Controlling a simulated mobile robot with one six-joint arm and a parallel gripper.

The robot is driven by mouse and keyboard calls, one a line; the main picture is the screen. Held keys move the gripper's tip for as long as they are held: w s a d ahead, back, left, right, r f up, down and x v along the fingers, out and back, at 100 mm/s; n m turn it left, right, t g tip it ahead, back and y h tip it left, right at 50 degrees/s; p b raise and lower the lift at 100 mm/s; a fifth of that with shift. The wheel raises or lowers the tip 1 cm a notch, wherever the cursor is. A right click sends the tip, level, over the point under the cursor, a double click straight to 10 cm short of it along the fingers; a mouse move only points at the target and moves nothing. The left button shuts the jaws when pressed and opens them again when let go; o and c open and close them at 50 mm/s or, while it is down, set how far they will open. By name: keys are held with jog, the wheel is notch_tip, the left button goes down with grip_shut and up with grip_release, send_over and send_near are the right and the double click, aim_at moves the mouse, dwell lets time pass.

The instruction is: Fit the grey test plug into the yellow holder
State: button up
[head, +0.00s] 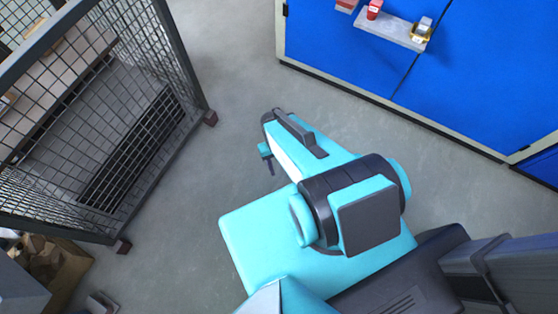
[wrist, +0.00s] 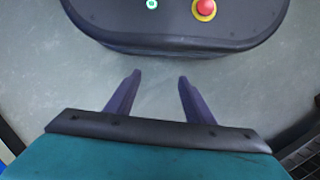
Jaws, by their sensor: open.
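A small yellow holder (head: 414,37) sits at the right end of a narrow grey shelf on the blue panel, at the top of the head view. A small grey block (head: 426,22), which looks like the grey test plug, shows at the holder; whether it sits in it or behind it is too small to tell. My gripper (wrist: 160,78) is open and empty in the wrist view, its two dark fingers apart over bare floor. It is well away from the shelf. Neither the holder nor the grey block shows in the wrist view.
The grey shelf (head: 390,30) also carries a red object (head: 374,9). A red-and-white item (head: 347,5) is left of it. A wire mesh fence (head: 130,130) stands at the left, with a cardboard box (head: 65,270) below. The grey floor (head: 225,65) between fence and panel is clear.

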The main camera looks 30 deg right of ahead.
jog(key=shift+n+g, duration=0.5)
jog(key=shift+g, duration=0.4)
jog(key=s+a, duration=0.2)
jog(key=s, duration=0.2)
jog(key=shift+s+a+r, duration=0.25)
jog(key=shift+a+r, duration=0.1)
jog(key=shift+a, duration=0.05)
jog(key=shift+r, duration=0.1)
notch_tip(320, 180, up, 4)
jog(key=p, duration=0.4)
jog(key=c, duration=0.4)
jog(key=shift+d, duration=0.15)
